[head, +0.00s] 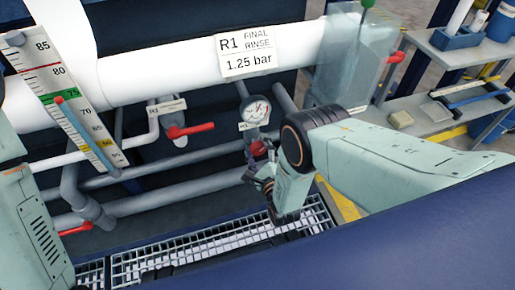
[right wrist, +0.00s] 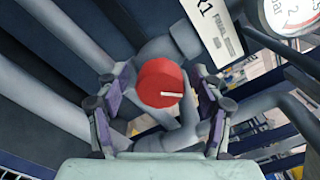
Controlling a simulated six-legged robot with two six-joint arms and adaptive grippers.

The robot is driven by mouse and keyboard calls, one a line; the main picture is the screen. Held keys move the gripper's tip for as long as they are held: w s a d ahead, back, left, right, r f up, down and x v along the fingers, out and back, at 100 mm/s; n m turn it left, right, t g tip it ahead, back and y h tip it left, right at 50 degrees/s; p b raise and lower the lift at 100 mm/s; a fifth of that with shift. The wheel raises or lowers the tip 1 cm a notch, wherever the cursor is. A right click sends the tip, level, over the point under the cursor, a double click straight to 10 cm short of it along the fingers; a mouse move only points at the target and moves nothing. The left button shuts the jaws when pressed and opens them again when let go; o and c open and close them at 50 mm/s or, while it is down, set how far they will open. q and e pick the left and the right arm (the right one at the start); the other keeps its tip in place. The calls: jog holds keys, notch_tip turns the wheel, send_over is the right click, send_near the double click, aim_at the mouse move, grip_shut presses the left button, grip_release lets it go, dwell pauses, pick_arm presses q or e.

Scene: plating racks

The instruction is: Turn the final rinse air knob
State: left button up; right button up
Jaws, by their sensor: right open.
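The red round knob (right wrist: 160,83) with a white pointer line shows in the right wrist view. Its line points to the right of that picture. My right gripper (head: 258,168) is open in front of the pipework, below the pressure gauge (head: 256,110). In the right wrist view its two fingers stand left and right of the knob, with visible gaps on both sides. The gauge also shows at the upper right of the right wrist view (right wrist: 292,14). My left gripper is out of view.
A white pipe (head: 160,70) bears an R1 FINAL RINSE 1.25 bar sign (head: 248,50). A red-handled valve (head: 188,130) is left of the gauge. A thermometer board (head: 62,100) stands at left. Metal grating (head: 180,255) lies below. A shelf (head: 455,55) is at right.

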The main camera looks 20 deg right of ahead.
jog(key=s, duration=1.2)
jog(key=shift+d, duration=0.2)
